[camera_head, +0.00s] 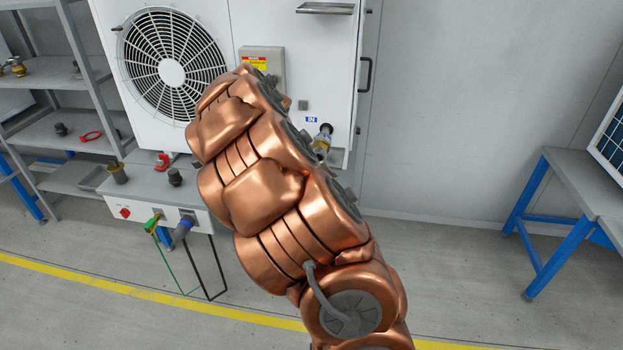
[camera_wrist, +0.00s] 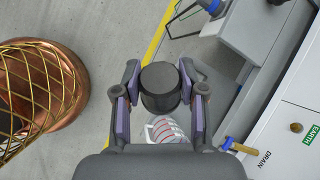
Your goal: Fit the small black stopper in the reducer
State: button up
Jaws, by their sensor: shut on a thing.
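In the wrist view my gripper (camera_wrist: 160,80) is shut on a black round stopper (camera_wrist: 160,88), with one finger on each side of it. The stopper's flat dark end faces the camera. In the head view my copper arm hides the gripper and the stopper. A brass and grey fitting (camera_head: 322,141) sticks out of the white unit below the blue IN label. I cannot tell whether it is the reducer. A black fitting (camera_head: 175,176) and a dark brass fitting (camera_head: 117,173) stand on the bench at left.
The white unit (camera_head: 347,75) with a fan stands behind my arm. Shelves (camera_head: 55,73) at left hold small fittings and a red ring (camera_head: 91,136). A blue-legged table (camera_head: 573,180) is at right. Floor at right is clear.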

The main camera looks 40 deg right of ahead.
jog(key=s+d+n+h+p, duration=0.1)
jog(key=s+d+n+p, duration=0.1)
jog(key=d, duration=0.6)
jog(key=s+d+n+h+p, duration=0.2)
jog(key=s+d+n+p, duration=0.1)
jog(key=d, duration=0.5)
jog(key=s+d+n+h+p, duration=0.2)
jog(key=d+n, duration=0.3)
jog(key=d, duration=0.3)
jog(key=shift+s+f+n+t+p, duration=0.15)
jog(key=shift+s+n+t+p, duration=0.2)
jog(key=shift+s+p, duration=0.4)
jog(key=shift+w+d, duration=0.25)
jog(key=shift+d, duration=0.35)
jog(key=shift+w+d, duration=0.25)
jog(key=shift+d, duration=0.3)
dwell(2.8)
dwell(0.3)
jog(key=o, duration=1)
jog(key=shift+o, duration=0.2)
